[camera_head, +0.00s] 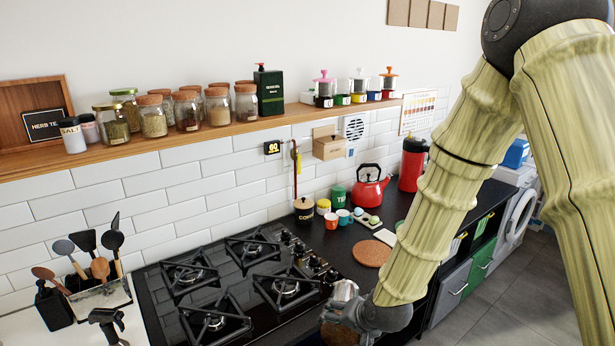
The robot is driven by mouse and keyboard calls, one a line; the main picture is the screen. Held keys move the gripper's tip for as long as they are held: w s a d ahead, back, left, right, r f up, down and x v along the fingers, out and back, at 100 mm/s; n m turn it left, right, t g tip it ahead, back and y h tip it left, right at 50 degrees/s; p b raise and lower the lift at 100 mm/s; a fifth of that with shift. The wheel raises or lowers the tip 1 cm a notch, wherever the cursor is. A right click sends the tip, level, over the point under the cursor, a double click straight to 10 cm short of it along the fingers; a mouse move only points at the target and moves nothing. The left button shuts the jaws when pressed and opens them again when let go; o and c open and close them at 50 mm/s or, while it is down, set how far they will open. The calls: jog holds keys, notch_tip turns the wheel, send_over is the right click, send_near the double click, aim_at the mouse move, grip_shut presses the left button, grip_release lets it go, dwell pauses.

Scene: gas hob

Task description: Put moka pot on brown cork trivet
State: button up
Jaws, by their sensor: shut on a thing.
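The brown cork trivet (372,253) is a flat round disc lying bare on the dark counter, right of the gas hob. My gripper (350,312) is low in the view near the hob's front right corner, below and left of the trivet. It is shut on a silvery metal thing, which looks like the moka pot (344,290). My gripper and arm hide much of it, so its base and exact tilt cannot be told.
The gas hob (240,280) has several black grates and front-right knobs. Behind the trivet stand a red kettle (369,188), small cups (342,217) and a white tile (385,237). A utensil holder (100,293) is at left. A shelf (200,137) with jars runs above.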

jog(key=s+d+f+n+g+y, duration=0.2)
jog(key=d+f+n, duration=0.3)
jog(key=d+f, duration=0.4)
jog(key=shift+s+f+n+y, duration=0.3)
jog(key=shift+s+f+n, duration=0.15)
jog(key=shift+s, duration=0.4)
jog(key=shift+a, duration=0.1)
dwell(0.7)
